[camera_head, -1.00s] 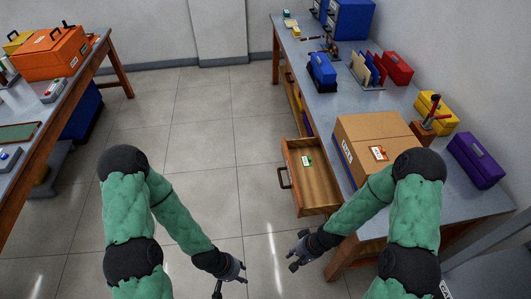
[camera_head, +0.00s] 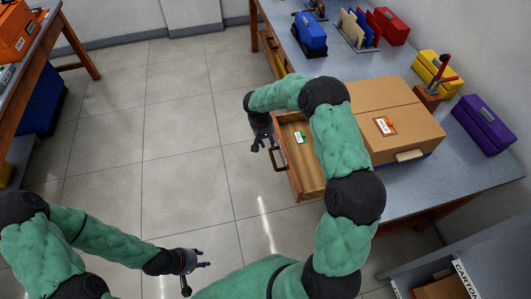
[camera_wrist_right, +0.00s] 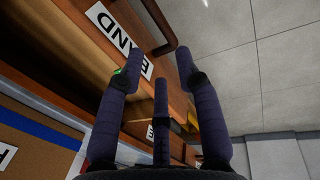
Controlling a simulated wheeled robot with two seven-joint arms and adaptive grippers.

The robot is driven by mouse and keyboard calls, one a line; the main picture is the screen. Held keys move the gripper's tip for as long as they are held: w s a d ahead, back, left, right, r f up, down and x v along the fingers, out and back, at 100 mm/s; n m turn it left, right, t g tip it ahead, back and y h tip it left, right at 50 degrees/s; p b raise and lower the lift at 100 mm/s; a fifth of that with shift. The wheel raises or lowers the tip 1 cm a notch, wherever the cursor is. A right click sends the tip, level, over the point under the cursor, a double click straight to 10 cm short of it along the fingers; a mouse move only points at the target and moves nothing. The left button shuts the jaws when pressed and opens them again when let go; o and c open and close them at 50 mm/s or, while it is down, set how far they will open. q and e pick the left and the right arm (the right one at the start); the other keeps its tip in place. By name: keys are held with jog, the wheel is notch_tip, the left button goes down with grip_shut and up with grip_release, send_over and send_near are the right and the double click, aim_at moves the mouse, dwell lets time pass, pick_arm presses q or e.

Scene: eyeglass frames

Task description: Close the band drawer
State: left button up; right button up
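The drawer (camera_head: 308,176) stands pulled out from the front of the right-hand table, with a small green item (camera_head: 299,137) and a white tag inside. Its dark handle (camera_head: 277,160) is on the front face. In the right wrist view, the wooden drawer front carries a white label (camera_wrist_right: 113,28) that partly reads "BAND", with the handle (camera_wrist_right: 158,28) above. My right gripper (camera_head: 264,143) is at the drawer front beside the handle, fingers spread and empty; contact cannot be told. My left gripper (camera_head: 200,266) is open and empty over the floor at the lower left.
A cardboard box (camera_head: 400,117) stands on the table (camera_head: 455,180) behind the drawer. Blue, red, yellow and purple cases stand farther along and right. Another table (camera_head: 75,35) is at far left. The floor between the tables is clear. A carton shelf is at lower right.

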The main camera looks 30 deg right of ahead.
aim_at(272, 156)
jog(key=f+b, duration=0.1)
jog(key=f, duration=0.2)
jog(key=d+f+b, duration=0.1)
jog(key=f, duration=0.2)
jog(key=d+f+b, duration=0.1)
jog(key=f, duration=0.2)
jog(key=shift+s+f, duration=0.25)
jog(key=shift+f, duration=0.05)
jog(key=shift+c, duration=0.3)
grip_shut()
